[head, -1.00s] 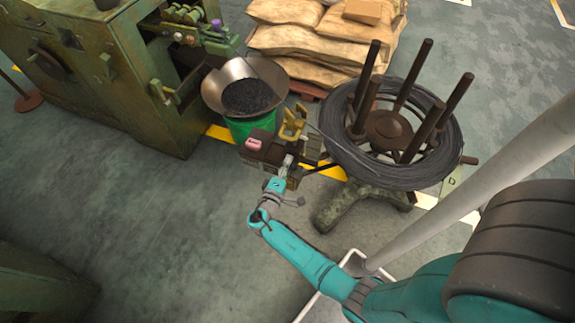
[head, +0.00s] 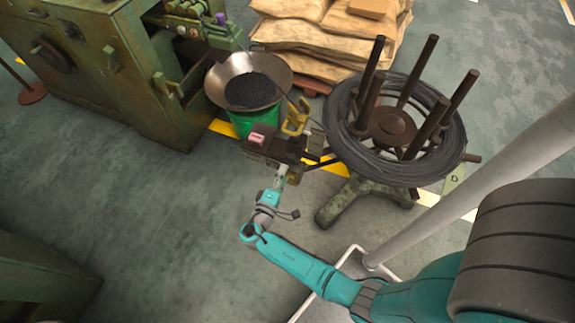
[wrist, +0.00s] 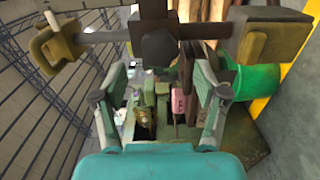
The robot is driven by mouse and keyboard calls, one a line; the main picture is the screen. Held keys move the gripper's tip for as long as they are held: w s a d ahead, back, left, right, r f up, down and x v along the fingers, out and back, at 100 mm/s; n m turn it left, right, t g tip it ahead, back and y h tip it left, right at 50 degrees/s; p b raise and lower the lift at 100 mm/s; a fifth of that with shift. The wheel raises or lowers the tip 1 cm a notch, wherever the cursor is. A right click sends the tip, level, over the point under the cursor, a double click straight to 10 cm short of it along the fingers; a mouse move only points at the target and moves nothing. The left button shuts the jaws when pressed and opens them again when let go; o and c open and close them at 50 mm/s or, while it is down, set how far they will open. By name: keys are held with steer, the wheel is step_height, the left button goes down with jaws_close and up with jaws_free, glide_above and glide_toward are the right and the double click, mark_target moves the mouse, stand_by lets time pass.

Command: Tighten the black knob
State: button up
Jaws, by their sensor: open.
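A dark, faceted knob-like part (wrist: 159,48) shows at the upper middle of the wrist view, on a grey horizontal bar. I take it as the black knob. My gripper (wrist: 160,95) is open, its two fingers apart on either side of the view, below the knob in the picture, with nothing held between them. In the head view my gripper (head: 277,182) is at the near side of a small dark wire-feed unit (head: 272,146) with a pink box (head: 263,133) on it. The knob is too small or hidden to pick out there.
A yellow bracket (head: 295,120) stands on the unit's far side. A wire coil on a spool stand (head: 345,150) is close on the right. A bowl of dark pieces (head: 272,62) sits on a green drum (head: 245,125) behind. Open floor lies to the left.

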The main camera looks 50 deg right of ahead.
steer(key=shift+v, duration=2.75)
